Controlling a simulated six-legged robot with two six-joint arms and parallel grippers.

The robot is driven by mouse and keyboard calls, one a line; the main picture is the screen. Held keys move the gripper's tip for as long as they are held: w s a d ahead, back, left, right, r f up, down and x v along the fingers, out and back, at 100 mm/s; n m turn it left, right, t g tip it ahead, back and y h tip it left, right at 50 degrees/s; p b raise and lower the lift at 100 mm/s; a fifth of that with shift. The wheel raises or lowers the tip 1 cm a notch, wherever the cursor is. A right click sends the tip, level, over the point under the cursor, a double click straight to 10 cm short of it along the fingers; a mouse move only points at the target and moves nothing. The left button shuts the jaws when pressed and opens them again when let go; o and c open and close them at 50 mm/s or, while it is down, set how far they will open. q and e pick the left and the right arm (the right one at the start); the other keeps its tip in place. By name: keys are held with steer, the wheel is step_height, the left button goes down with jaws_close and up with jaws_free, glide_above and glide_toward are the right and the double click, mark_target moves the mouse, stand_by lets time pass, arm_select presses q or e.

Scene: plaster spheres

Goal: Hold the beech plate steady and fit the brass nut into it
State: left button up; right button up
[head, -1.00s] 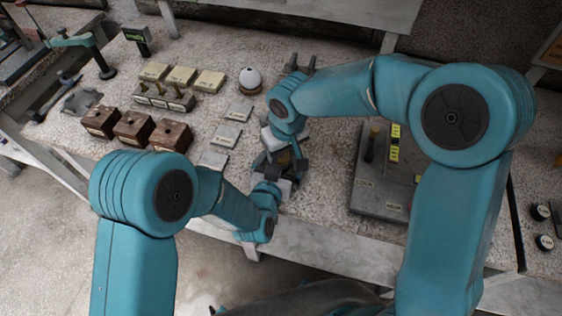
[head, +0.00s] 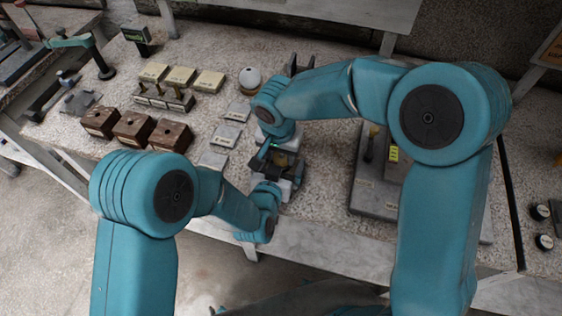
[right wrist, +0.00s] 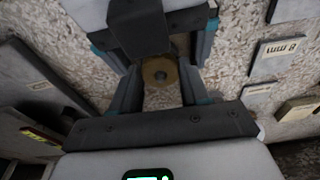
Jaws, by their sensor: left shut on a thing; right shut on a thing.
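A round brass-coloured piece with a dark centre, which I take for the brass nut (right wrist: 159,72), sits between the fingers of my right gripper (right wrist: 160,88). In the head view a small tan patch (head: 283,159) shows between the two grippers; I cannot tell whether it is nut or plate. My left gripper (right wrist: 153,40) faces the right one from the top of the right wrist view, its fingers around the same spot. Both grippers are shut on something. The beech plate is not clearly visible, hidden among the fingers. Whether nut and plate touch cannot be told.
Several grey labelled plates (head: 226,135) lie left of the grippers, by a white ball (head: 250,79) on a holder. Brown blocks (head: 134,130) and cream blocks (head: 181,76) stand farther left. A grey fixture board (head: 372,200) is to the right. The bench's front edge is close.

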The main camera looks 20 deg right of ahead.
steer(key=m, duration=0.3)
steer(key=shift+d+m+h, duration=0.2)
steer(key=shift+m+h, duration=0.1)
steer(key=shift+m, duration=0.1)
steer(key=m+g, duration=0.1)
steer(key=m, duration=0.2)
steer(key=shift+s+f+m, duration=0.1)
steer(key=shift+m, duration=0.3)
steer(key=o, duration=1.1)
steer(key=shift+s, duration=0.1)
steer(key=shift+a, duration=0.15)
